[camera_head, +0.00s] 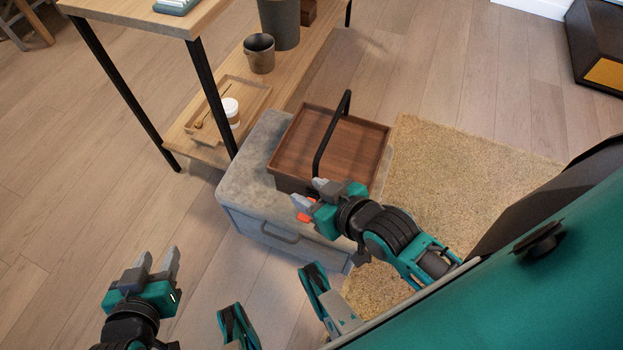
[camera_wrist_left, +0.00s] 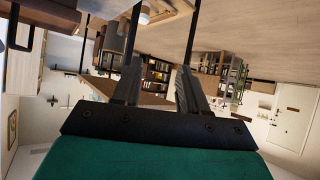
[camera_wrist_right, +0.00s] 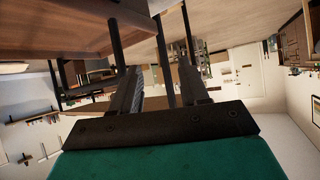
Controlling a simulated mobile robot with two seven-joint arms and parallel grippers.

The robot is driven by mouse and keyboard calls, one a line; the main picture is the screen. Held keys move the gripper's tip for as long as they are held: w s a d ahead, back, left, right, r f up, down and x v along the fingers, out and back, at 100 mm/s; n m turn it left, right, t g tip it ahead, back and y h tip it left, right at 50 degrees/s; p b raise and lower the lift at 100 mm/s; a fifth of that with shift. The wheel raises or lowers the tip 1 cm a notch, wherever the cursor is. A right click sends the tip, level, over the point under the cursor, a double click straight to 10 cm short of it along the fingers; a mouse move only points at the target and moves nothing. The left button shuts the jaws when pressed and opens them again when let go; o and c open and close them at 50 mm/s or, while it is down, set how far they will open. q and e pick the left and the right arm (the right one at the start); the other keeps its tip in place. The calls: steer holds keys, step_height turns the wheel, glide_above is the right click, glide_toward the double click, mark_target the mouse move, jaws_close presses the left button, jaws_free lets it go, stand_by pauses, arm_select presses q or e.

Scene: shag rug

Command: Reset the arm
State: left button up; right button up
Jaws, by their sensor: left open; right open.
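My left gripper (camera_head: 158,265) is at the lower left of the head view, over bare floor, open and empty. Its two grey fingers stand apart in the left wrist view (camera_wrist_left: 157,88). My right gripper (camera_head: 308,194) is in the middle of the head view, in front of the near edge of a brown wooden box with a black handle (camera_head: 292,152). Its fingers are apart in the right wrist view (camera_wrist_right: 157,90), with nothing between them. I cannot tell whether it touches the box. A small red-orange patch shows beside its fingers.
The box sits on a grey cabinet with a drawer (camera_head: 248,172). A two-level wooden table (camera_head: 142,14) stands behind, holding a wooden tray (camera_head: 254,93), a white-lidded cup (camera_head: 230,108) and dark bins (camera_head: 259,56). A shag rug (camera_head: 440,165) lies at right. Floor at left is clear.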

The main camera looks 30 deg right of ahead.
arm_select(q)
steer(key=s+a+r+p, duration=0.1)
steer(key=a+r+p, duration=0.2)
steer(key=r+p, duration=0.8)
steer(key=p, duration=0.4)
steer(key=shift+s+r+y+p, duration=0.2)
steer(key=shift+y+p, duration=0.2)
arm_select(e)
steer(key=s+d+r, duration=0.1)
steer(key=d+r, duration=0.2)
steer(key=r, duration=0.8)
steer(key=shift+s+r+h, duration=0.2)
steer(key=shift+r+h, duration=0.05)
steer(key=shift+h, duration=0.15)
